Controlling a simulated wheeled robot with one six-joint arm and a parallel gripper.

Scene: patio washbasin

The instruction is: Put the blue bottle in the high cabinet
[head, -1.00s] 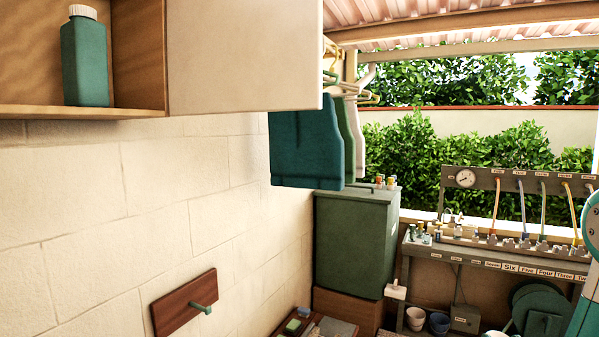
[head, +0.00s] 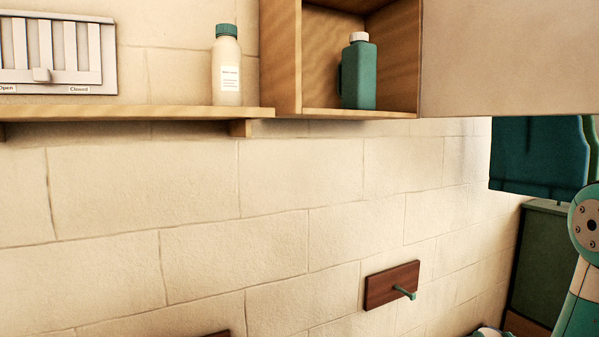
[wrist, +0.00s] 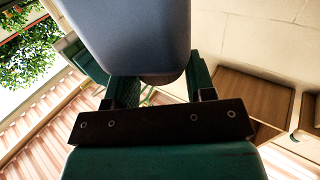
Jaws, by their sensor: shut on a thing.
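In the wrist view my gripper (wrist: 160,90) is shut on the blue bottle (wrist: 140,38), a smooth grey-blue body that fills the top middle of the picture. Its far end is cut off by the frame. The high cabinet (head: 281,60) is a wooden box on the wall in the head view, with its left part open. A teal bottle with a white cap (head: 358,75) stands inside it. A wooden box that looks like the cabinet shows right of my gripper in the wrist view (wrist: 252,98). My gripper and the blue bottle are out of the head view.
A pale door panel (head: 520,55) covers the cabinet's right part. A shelf (head: 120,114) to the left bears a white bottle with a teal cap (head: 227,70). A slatted vent (head: 55,50) is above it. A peg board (head: 390,285) is below.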

